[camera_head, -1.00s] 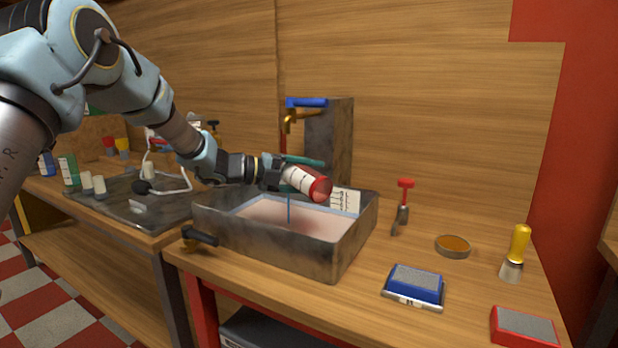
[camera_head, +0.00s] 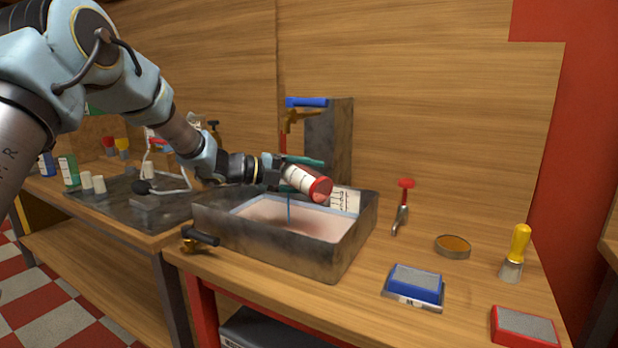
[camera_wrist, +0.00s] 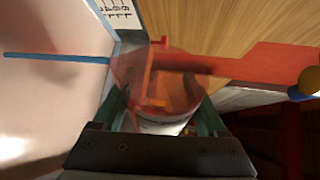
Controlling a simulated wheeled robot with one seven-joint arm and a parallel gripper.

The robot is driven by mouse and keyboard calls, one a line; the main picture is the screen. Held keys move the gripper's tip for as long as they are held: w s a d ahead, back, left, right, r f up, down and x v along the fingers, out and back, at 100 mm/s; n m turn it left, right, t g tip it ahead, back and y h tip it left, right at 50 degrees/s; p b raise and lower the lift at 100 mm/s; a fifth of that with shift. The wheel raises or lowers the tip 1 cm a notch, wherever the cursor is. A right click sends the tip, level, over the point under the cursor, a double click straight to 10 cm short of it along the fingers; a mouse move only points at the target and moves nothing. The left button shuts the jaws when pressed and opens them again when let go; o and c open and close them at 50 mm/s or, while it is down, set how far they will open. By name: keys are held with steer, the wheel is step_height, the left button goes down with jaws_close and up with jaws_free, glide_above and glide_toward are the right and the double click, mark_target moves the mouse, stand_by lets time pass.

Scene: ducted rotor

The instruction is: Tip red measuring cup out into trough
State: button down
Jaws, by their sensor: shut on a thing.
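The red measuring cup (camera_head: 318,188) has a pale body with a red end. My gripper (camera_head: 286,172) is shut on it and holds it above the trough, tilted with its red end low and to the right. In the wrist view the cup (camera_wrist: 165,85) looks see-through red and sits between the green fingers of my gripper (camera_wrist: 165,120). The trough (camera_head: 270,245) is a grey, stained box on the bench with a pale inside and a darker reddish patch on its floor. I cannot tell whether anything is left inside the cup.
A blue rod (camera_head: 289,208) stands in the trough, and a white printed card (camera_head: 346,199) is at its back edge. A tall grey block with a tap (camera_head: 328,140) stands behind.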

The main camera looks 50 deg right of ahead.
stand_by(0.4)
steer(key=shift+w+r+n+p, duration=0.15)
steer(key=shift+w+n+p, duration=0.05)
steer(key=shift+n+p, duration=0.35)
stand_by(0.9)
steer(key=shift+g+h, duration=0.3)
steer(key=shift+w+r+n+g+p, duration=0.3)
steer(key=shift+n+p, duration=0.15)
steer(key=shift+n, duration=0.3)
steer(key=f+m+b, duration=0.1)
steer(key=b, duration=0.1)
steer(key=shift+s+b, duration=0.3)
steer(key=shift+b, duration=0.1)
steer(key=shift+s+m+t+b, duration=0.2)
steer(key=shift+m+t+b, duration=0.45)
steer(key=shift+b, duration=0.3)
steer(key=shift+r+m, duration=0.15)
steer(key=shift+m, duration=0.1)
